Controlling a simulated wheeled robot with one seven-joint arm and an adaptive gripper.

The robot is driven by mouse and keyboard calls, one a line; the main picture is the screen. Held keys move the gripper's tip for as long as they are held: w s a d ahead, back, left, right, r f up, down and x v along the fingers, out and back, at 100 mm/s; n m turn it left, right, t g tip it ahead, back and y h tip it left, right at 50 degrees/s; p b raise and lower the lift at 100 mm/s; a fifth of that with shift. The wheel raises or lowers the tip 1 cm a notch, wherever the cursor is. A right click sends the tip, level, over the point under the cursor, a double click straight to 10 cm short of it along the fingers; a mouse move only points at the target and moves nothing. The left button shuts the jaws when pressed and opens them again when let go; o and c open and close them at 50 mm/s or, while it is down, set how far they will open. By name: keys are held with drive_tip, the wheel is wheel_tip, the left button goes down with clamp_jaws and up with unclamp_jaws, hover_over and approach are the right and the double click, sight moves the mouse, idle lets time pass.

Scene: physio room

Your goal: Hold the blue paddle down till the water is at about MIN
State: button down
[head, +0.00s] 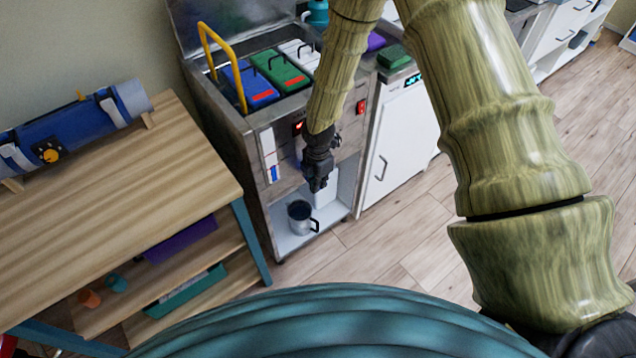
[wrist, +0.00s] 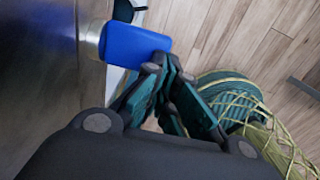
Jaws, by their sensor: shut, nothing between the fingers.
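The blue paddle (wrist: 135,45) sticks out from the steel front in the wrist view, on a pale metal neck. In the head view my gripper hides it. My gripper (head: 318,186) is in front of the steel tank (head: 250,125); its closed, empty fingertips also show in the wrist view (wrist: 165,72). They are right by the paddle's outer end; I cannot tell whether they touch it. The level gauge (head: 269,148) on the tank front is white above with blue low down. Its MIN mark is too small to read. Any water stream is hidden.
A grey mug (head: 300,214) with a dark handle stands on the low shelf below my gripper. The open tank holds blue, green and white packs (head: 279,72) and a yellow handle (head: 222,62). A wooden bench (head: 130,190) is left; a white cabinet (head: 403,135) is right.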

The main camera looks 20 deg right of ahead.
wheel_tip(320, 180, up, 4)
drive_tip(key=p, duration=0.3)
drive_tip(key=shift+s+r, duration=0.1)
drive_tip(key=shift+d+r+b, duration=0.1)
drive_tip(key=shift+r+b, duration=0.2)
drive_tip(key=shift+b, duration=0.15)
wheel_tip(320, 180, up, 9)
drive_tip(key=shift+s+f+b, duration=0.2)
drive_tip(key=shift+s+b, duration=0.15)
drive_tip(key=shift+s, duration=0.05)
drive_tip(key=shift+d, duration=0.1)
drive_tip(key=s+a+f+m+y, duration=0.2)
drive_tip(key=s+f+m, duration=0.9)
drive_tip(key=s+f, duration=0.55)
drive_tip(key=s+d+f+m+h, duration=0.1)
drive_tip(key=s+d+m, duration=0.2)
drive_tip(key=s+m, duration=0.2)
drive_tip(key=s+d+f+m+h, duration=0.1)
drive_tip(key=s+m, duration=0.5)
drive_tip(key=s, duration=0.6)
drive_tip(key=shift+s+d+f, duration=0.3)
drive_tip(key=shift+d+f, duration=0.25)
drive_tip(key=shift+d, duration=0.4)
